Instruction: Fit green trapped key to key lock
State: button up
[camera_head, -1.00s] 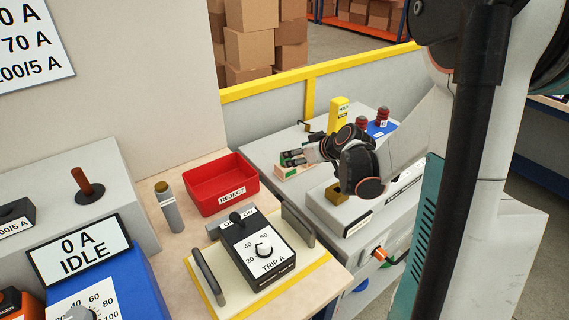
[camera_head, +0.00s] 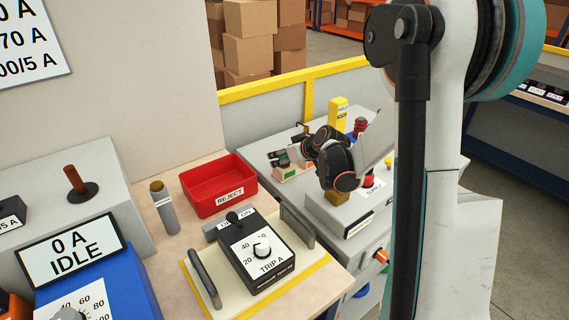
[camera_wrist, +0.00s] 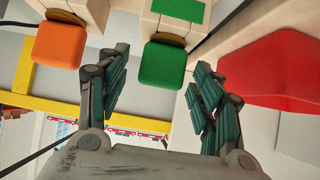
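The green key (camera_wrist: 163,68) shows in the wrist view as a rounded green block, set against a beige holder with a green label (camera_wrist: 180,9). An orange key (camera_wrist: 60,44) sits in the holder beside it, to the left. My gripper (camera_head: 284,158) is open, its two dark fingers reaching up on either side of the green key, with visible gaps to it. In the head view it is over the small key holder (camera_head: 289,174) and partly hides it. I cannot tell for sure which fitting is the key lock.
A red reject bin (camera_head: 219,186) stands left of the holder and shows close on the right in the wrist view. A yellow labelled post (camera_head: 338,115) rises behind my gripper. A brass block (camera_head: 335,199) is on the grey cabinet, under my wrist.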

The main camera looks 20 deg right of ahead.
jog(key=c, duration=1.1)
jog(key=shift+o, duration=0.2)
jog(key=shift+r, duration=0.1)
